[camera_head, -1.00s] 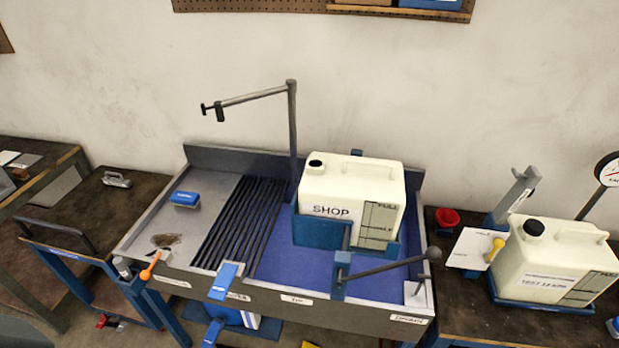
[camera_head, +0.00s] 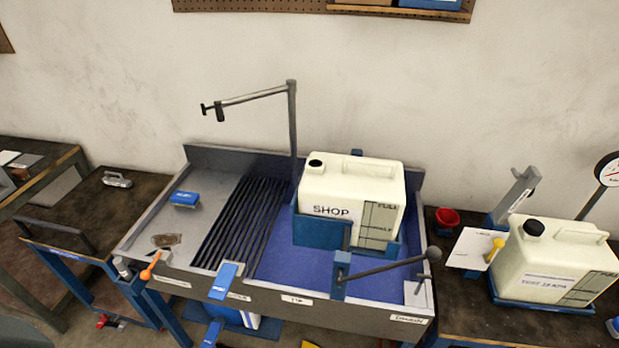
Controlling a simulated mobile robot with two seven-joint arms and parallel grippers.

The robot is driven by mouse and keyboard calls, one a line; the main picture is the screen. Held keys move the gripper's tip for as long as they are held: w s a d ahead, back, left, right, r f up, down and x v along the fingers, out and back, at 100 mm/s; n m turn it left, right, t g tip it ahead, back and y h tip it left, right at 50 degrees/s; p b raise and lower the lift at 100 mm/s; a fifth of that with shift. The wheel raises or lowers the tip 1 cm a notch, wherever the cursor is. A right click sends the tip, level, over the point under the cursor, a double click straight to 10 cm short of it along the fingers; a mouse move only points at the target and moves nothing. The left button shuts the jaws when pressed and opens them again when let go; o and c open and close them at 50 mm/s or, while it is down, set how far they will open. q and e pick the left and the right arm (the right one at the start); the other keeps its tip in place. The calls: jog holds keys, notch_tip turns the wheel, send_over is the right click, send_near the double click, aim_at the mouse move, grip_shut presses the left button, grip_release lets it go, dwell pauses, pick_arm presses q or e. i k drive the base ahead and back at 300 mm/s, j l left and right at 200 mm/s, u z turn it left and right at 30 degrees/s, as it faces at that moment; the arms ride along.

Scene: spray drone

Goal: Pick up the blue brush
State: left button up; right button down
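A small blue block-shaped item (camera_head: 184,199), which looks like the blue brush, lies on the grey left deck of the wash bench (camera_head: 150,215). Its top is blue with a small light marking, and its underside is too small to make out. Nothing touches it from above. It lies to the left of the black slatted grate (camera_head: 240,222). Neither of my grippers is in view.
A brown piece (camera_head: 166,240) and an orange-handled lever (camera_head: 150,266) are near the bench's front left. A tap post (camera_head: 292,140) rises behind the grate. Another jug (camera_head: 545,265) stands far right.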

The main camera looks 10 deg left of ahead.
aim_at(180, 199)
jog(key=u, duration=1.3)
